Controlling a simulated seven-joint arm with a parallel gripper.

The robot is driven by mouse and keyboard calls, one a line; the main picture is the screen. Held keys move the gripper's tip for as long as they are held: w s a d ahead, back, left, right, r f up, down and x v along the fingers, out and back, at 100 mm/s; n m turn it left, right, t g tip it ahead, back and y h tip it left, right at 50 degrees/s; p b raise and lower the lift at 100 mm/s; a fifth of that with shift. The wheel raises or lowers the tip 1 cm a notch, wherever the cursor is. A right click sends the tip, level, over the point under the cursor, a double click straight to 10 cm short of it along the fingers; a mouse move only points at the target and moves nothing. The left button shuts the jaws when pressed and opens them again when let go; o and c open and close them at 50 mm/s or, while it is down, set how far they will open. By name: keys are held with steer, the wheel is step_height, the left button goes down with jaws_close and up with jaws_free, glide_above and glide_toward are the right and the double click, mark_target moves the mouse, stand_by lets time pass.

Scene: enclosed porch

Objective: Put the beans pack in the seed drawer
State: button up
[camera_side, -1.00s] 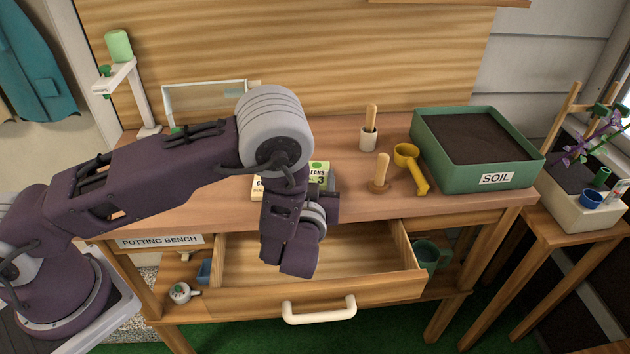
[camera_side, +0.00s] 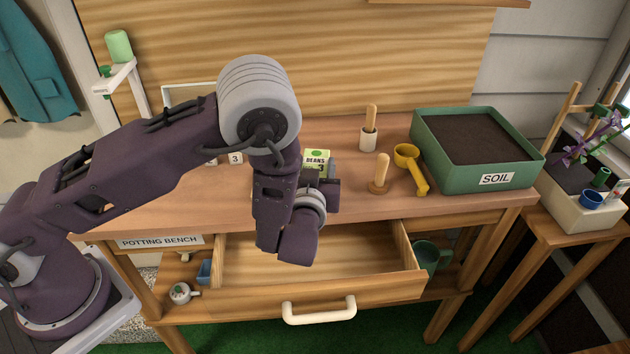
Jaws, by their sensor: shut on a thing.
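The beans pack (camera_side: 317,158) is a small pale packet with a green label reading BEANS and a 3. It shows just right of my wrist, above the bench top. My gripper (camera_side: 331,170) is shut on it; the wrist partly hides the fingers and the pack's lower part. The seed drawer (camera_side: 390,293) is pulled open below the bench top, with a white handle (camera_side: 319,310).
A small card marked 3 (camera_side: 235,158) shows behind my arm. Right of the pack are a wooden-handled dibber (camera_side: 381,174), a yellow scoop (camera_side: 412,166) and a green soil tray (camera_side: 478,150). A green mug (camera_side: 430,255) sits on the lower shelf right of the drawer.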

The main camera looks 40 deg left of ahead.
mark_target(314, 165)
step_height(314, 165, down, 4)
steer(key=shift+f, duration=0.2)
steer(key=shift+f, duration=0.15)
steer(key=o, duration=1.4)
steer(key=shift+o, duration=0.2)
steer(key=shift+s+d, duration=0.15)
steer(key=shift+s, duration=0.05)
steer(key=v, duration=0.2)
steer(key=shift+s+d+r, duration=0.2)
steer(key=shift+s+r, duration=0.1)
step_height(314, 165, up, 6)
steer(key=shift+w+r, duration=0.1)
steer(key=shift+r, duration=0.15)
